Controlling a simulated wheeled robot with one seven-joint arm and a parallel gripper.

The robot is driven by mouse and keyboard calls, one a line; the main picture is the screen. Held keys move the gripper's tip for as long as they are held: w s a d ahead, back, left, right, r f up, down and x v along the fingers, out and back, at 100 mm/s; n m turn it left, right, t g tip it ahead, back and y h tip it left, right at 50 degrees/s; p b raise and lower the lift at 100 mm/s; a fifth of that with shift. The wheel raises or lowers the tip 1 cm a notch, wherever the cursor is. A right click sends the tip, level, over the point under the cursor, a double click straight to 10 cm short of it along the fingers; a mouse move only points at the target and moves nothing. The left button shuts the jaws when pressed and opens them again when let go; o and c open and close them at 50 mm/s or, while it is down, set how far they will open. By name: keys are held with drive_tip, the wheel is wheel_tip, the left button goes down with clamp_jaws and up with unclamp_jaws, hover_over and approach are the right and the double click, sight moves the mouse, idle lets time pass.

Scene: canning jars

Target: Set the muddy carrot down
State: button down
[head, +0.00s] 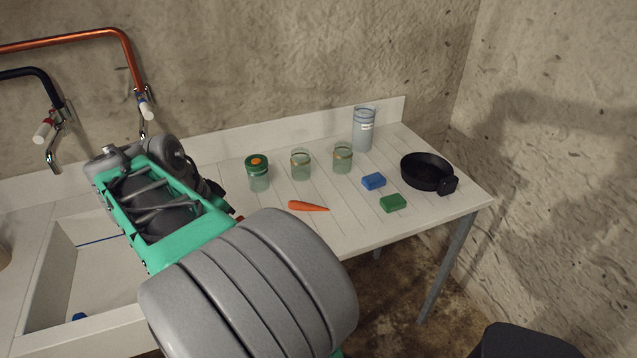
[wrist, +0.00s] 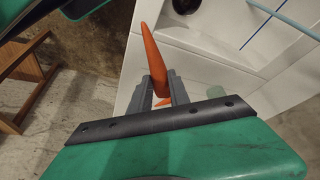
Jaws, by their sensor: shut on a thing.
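In the wrist view an orange carrot (wrist: 153,55) stands tilted between the two dark fingers of my gripper (wrist: 158,82), which is shut on it. Its tapered end points away from my gripper; I cannot make out mud on it. In the head view my arm hides the fingers and this carrot. A separate orange carrot (head: 308,206) lies on the white slatted drainboard (head: 350,222), right of my gripper and in front of the jars. A small orange patch shows low between the fingers in the wrist view; I cannot tell which carrot it is.
Behind the loose carrot stand a green-lidded jar (head: 259,178) and open jars (head: 301,166) (head: 342,159). A water pitcher (head: 363,132), blue block (head: 374,181), green block (head: 393,203) and black pan (head: 427,172) are further right. The sink (head: 100,275) is left of the drainboard, below taps.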

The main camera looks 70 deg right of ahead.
drive_tip(key=s+d+m+g+y, duration=0.1)
drive_tip(key=s+d+m+g, duration=0.25)
drive_tip(key=s+m, duration=0.45)
drive_tip(key=shift+n+t, duration=0.45)
drive_tip(key=shift+n, duration=0.15)
drive_tip(key=s+d+f, duration=0.1)
drive_tip(key=d+f, duration=0.2)
drive_tip(key=d, duration=0.1)
drive_tip(key=s+d+f+p, duration=0.1)
drive_tip(key=d+f, duration=0.2)
drive_tip(key=d, duration=0.2)
drive_tip(key=s+d+f+p, duration=0.1)
drive_tip(key=d+f, duration=0.2)
drive_tip(key=d, duration=0.1)
drive_tip(key=shift+s+d+f, duration=0.1)
drive_tip(key=shift+d+f, duration=0.15)
drive_tip(key=shift+f, duration=0.05)
wheel_tip(320, 180, down, 3)
drive_tip(key=shift+r, duration=0.1)
drive_tip(key=shift+f, duration=0.3)
drive_tip(key=c, duration=1.2)
unclamp_jaws()
drive_tip(key=shift+r, duration=0.15)
drive_tip(key=shift+c, duration=0.2)
